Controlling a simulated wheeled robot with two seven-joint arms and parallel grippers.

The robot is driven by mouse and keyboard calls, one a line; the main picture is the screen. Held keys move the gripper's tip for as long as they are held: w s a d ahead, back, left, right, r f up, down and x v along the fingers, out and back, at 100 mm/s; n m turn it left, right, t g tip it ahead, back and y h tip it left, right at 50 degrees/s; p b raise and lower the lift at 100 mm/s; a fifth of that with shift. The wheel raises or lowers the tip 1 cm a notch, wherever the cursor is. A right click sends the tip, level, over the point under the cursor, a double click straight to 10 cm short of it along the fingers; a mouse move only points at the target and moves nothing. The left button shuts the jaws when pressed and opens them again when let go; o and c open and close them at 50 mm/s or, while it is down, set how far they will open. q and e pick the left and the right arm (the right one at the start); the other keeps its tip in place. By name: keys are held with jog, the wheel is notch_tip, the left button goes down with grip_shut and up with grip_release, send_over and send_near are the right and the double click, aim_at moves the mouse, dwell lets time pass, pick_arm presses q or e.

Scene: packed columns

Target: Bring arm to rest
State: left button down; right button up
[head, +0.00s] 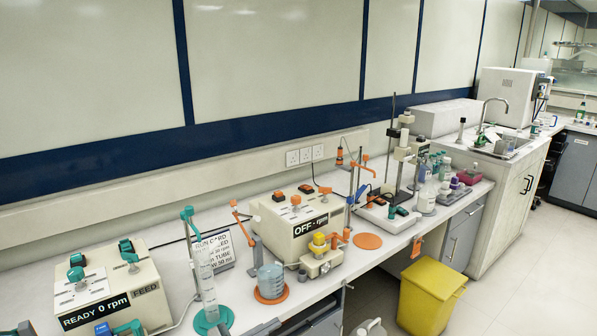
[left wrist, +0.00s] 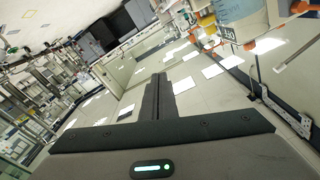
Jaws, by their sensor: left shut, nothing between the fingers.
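My left gripper (left wrist: 160,80) shows in the left wrist view, its two dark fingers together in the middle of the picture with nothing between them. It points out over open pale floor (left wrist: 138,102), clear of the bench. A clear vessel with blue markings (left wrist: 240,18) shows at the upper right of that view, apart from the fingers. I cannot make out either gripper clearly in the head view. My right gripper is in neither view.
In the head view the bench carries a READY 0 rpm box (head: 108,290), a measuring cylinder (head: 206,283), an OFF rpm box (head: 290,225), a coiled blue vessel (head: 270,281) and several bottles. A yellow bin (head: 428,297) stands on the floor in front.

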pick_arm(q)
jog(key=s+a+f+n+y, duration=0.35)
jog(key=s+a+f, duration=0.2)
jog(key=f, duration=0.65)
jog(key=s+a+f+n+y, duration=0.35)
jog(key=s+f, duration=0.25)
jog(key=f, duration=0.7)
jog(key=s+a+f+n+y, duration=0.3)
jog(key=s+a+f+y, duration=0.25)
jog(key=f, duration=0.65)
jog(key=s+a+f+n+g+y, duration=0.1)
jog(key=s+a+f+g, duration=0.1)
jog(key=s+f, duration=0.6)
jog(key=s+a+f+n+g+y, duration=0.15)
jog(key=s+f, duration=0.25)
jog(key=s, duration=0.7)
jog(key=s+f+g, duration=0.3)
jog(key=s, duration=1)
jog(key=s+f+g, duration=0.3)
jog(key=s+f, duration=0.1)
jog(key=s, duration=1)
jog(key=shift+s, duration=0.3)
jog(key=shift+s, duration=0.1)
